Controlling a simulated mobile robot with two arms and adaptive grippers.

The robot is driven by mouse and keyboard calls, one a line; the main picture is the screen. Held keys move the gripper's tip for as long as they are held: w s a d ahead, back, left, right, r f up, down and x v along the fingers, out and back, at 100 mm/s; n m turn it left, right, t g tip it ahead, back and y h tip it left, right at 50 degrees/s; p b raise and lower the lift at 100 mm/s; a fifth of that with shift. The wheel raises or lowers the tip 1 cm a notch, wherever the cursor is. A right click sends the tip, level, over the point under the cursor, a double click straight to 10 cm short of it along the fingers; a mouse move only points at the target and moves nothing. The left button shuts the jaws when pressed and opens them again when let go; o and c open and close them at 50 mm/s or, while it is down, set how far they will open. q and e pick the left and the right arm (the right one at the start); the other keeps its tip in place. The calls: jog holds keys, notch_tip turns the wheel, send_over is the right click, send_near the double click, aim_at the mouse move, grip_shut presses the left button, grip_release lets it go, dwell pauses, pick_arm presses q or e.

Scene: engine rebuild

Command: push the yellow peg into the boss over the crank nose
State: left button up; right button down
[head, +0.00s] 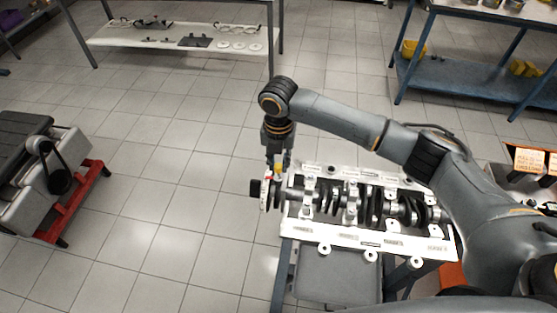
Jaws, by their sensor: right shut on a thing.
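My right gripper (277,163) points down at the left end of the engine block and is shut on the small yellow peg (280,159). The peg is mostly hidden by the fingers. Just below it is a pale front cover (267,194) with a small red mark near its top. The dark crank nose (256,188) sticks out to the left of this cover. The boss is too small to make out, and I cannot tell whether the peg touches it. My left gripper is not in view.
The crankshaft (375,203) lies along the open white engine block (435,244) on a stand. My right arm reaches over the block. A red-framed stand (75,205) is at left. Shelves (120,38) and a blue bench (455,85) stand behind. Tiled floor left of the block is clear.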

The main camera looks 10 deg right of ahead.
jog(key=shift+f+b, duration=0.7)
jog(key=shift+f, duration=1.05)
dwell(0.5)
jog(key=c, duration=1.4)
grip_release()
jog(key=shift+c, duration=0.2)
jog(key=shift+r, duration=0.15)
jog(key=shift+r+p, duration=1.4)
jog(key=shift+p, duration=0.35)
jog(key=o, duration=0.6)
